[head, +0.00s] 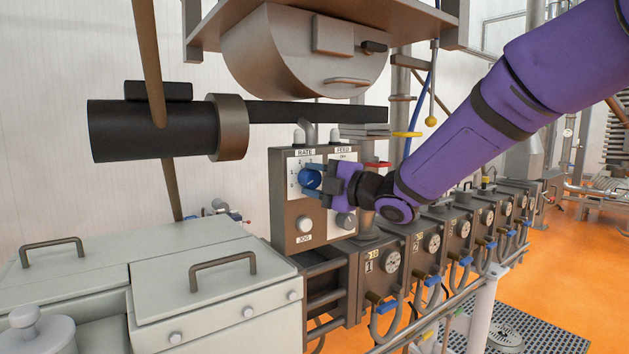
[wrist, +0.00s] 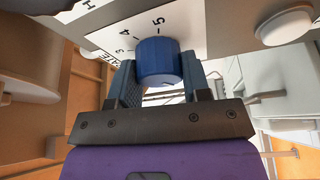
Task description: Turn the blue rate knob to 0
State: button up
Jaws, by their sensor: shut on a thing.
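The blue rate knob (head: 309,179) sits on the control panel (head: 290,225) under the RATE label in the head view. It also shows in the wrist view (wrist: 157,62), with dial numbers 3, 4 and 5 visible on the white plate (wrist: 205,25) around it. My gripper (head: 326,182) reaches in from the right and is shut on the knob. In the wrist view, one finger of my gripper (wrist: 157,84) lies on each side of the knob. Which number the knob points at cannot be told, and part of the dial is hidden behind the knob and my gripper.
A white JOG button (head: 304,224) sits below the knob, and a FEED label (head: 343,150) is at the panel's upper right. Numbered gauge units (head: 392,260) run to the right. Grey cabinets (head: 215,290) stand at lower left.

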jog(key=o, duration=0.9)
jog(key=shift+d, duration=0.1)
jog(key=v, duration=1)
jog(key=shift+s+d, duration=0.25)
jog(key=shift+d, duration=0.1)
